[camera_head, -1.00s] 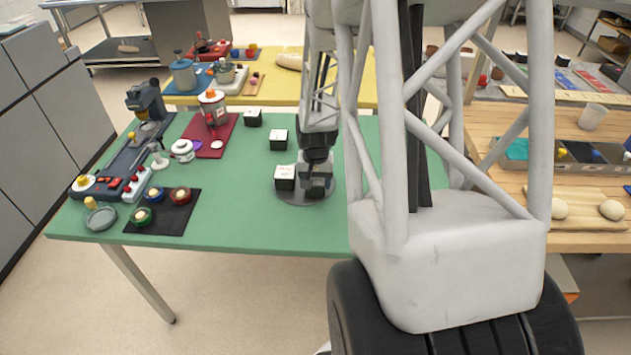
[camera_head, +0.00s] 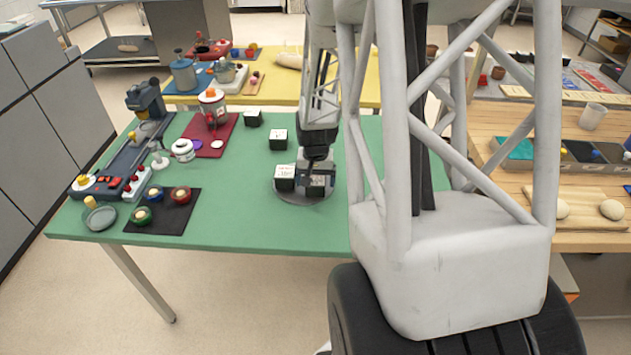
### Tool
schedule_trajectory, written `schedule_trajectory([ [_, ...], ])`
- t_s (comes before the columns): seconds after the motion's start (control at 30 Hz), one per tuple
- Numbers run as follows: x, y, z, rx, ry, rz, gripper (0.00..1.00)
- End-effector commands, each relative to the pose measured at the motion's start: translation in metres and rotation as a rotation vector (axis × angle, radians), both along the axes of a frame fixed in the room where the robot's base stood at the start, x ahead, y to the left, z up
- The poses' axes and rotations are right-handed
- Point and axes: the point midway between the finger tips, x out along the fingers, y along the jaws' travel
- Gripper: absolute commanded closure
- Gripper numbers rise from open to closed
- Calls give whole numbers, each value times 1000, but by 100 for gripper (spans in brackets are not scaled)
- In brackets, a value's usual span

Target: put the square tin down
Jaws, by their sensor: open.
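A square dark tin with a pale top (camera_head: 317,190) stands on a round grey disc (camera_head: 296,200) on the green table. My gripper (camera_head: 317,180) is over this tin, with its open fingers close around or just above it. The gripper hides part of the tin, and I cannot tell whether the fingers touch it. A second square tin (camera_head: 285,178) with a white label on top stands on the same disc, just left of my gripper.
Two more square tins (camera_head: 278,139) (camera_head: 253,118) stand farther back on the green table (camera_head: 235,215). A dark red mat with a jar (camera_head: 213,105), a white round pot (camera_head: 183,150) and a black mat with small bowls (camera_head: 165,220) are to the left. The front middle is clear.

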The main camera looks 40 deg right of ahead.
Motion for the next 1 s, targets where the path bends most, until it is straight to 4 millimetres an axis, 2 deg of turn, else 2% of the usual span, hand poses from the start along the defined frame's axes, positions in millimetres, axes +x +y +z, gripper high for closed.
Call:
schedule_trajectory([
  [0.63,0,0,93,-1,-1,0,11],
  [0.8,0,0,108,-1,-1,0,11],
  [1.0,0,0,113,1,1,0,11],
])
